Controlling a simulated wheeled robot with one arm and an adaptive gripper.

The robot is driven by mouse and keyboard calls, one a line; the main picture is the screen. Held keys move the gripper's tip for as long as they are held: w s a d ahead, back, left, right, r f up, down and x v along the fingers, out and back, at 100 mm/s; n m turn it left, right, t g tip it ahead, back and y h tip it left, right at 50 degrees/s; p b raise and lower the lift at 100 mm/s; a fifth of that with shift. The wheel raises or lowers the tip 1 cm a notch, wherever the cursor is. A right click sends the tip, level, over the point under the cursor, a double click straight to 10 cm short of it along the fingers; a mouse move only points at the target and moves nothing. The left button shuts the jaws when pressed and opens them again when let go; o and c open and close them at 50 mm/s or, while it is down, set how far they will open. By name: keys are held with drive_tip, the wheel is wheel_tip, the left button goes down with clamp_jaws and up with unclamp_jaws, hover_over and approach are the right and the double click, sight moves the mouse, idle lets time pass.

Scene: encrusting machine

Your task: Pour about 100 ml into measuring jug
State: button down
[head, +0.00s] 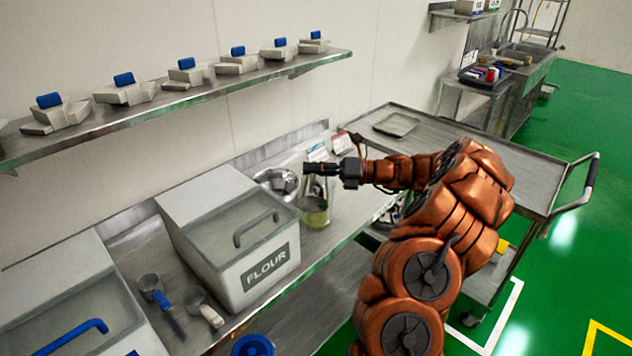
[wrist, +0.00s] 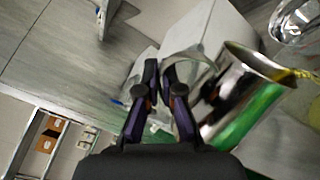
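My gripper (head: 308,168) is over the back of the steel counter, just above a shiny, yellowish-green-tinted vessel (head: 316,218). In the wrist view my fingertips (wrist: 160,70) are close together with a narrow gap. Pale, see-through material shows behind the fingers. I cannot clearly make out a measuring jug or its level.
A steel bowl (head: 268,178) stands close to the left of the vessel. The flour bin (head: 213,285) is nearer on the counter, with measuring scoops (head: 150,288) beside it. A wall shelf (head: 180,98) holds scales. A steel trolley (head: 470,150) with a tray is to the right.

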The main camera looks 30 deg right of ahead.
drive_tip(key=shift+w+d+r+m+p, duration=0.3)
drive_tip(key=shift+w+d+r+p, duration=0.1)
drive_tip(key=shift+p, duration=0.95)
drive_tip(key=shift+f, duration=0.15)
drive_tip(key=shift+w, duration=0.15)
drive_tip(key=shift+w+d+r+m, duration=0.35)
drive_tip(key=shift+w+d+m, duration=0.15)
drive_tip(key=shift+w+m, duration=0.2)
